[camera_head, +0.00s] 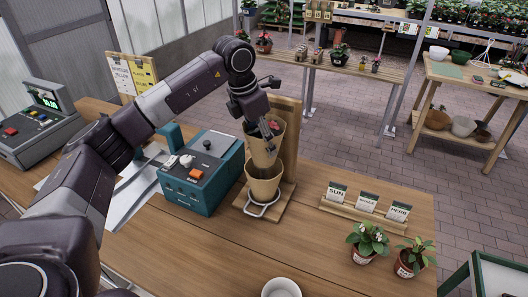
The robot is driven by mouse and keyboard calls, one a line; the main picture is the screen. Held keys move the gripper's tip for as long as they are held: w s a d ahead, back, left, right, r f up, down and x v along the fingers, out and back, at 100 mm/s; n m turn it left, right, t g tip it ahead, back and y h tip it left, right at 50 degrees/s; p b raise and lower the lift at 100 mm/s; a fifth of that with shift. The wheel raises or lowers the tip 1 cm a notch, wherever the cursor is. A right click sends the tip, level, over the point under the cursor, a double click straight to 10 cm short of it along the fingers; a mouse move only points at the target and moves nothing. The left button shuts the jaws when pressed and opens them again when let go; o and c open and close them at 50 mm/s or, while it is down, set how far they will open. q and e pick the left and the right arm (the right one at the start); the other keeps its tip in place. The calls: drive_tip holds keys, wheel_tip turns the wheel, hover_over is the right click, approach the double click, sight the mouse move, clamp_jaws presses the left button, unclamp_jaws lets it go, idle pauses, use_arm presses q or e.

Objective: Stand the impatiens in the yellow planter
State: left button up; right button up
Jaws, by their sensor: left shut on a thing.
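My left gripper (266,130) is at the top of a wooden stand (289,140). It is shut at the rim of the upper tan pot (263,152), which is above another tan pot (265,186) held in the stand's metal ring. I cannot tell whether the two pots touch. Two small potted plants stand upright at the right front of the table: one with pale flowers (367,240) and a leafy one (412,256) beside it. I cannot tell which is the impatiens. No planter that is clearly yellow shows. My right gripper is not in view.
A teal box with buttons (204,172) stands left of the stand. A wooden rack of seed packets (368,204) lies to the right. A white bowl (281,288) is at the front edge. The wooden tabletop (215,245) between is clear.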

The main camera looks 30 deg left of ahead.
use_arm(q)
drive_tip(key=shift+c, duration=1.4)
drive_tip(key=shift+r, duration=0.1)
drive_tip(key=shift+r, duration=0.55)
wheel_tip(320, 180, up, 19)
drive_tip(key=b, duration=0.3)
drive_tip(key=shift+f, duration=0.1)
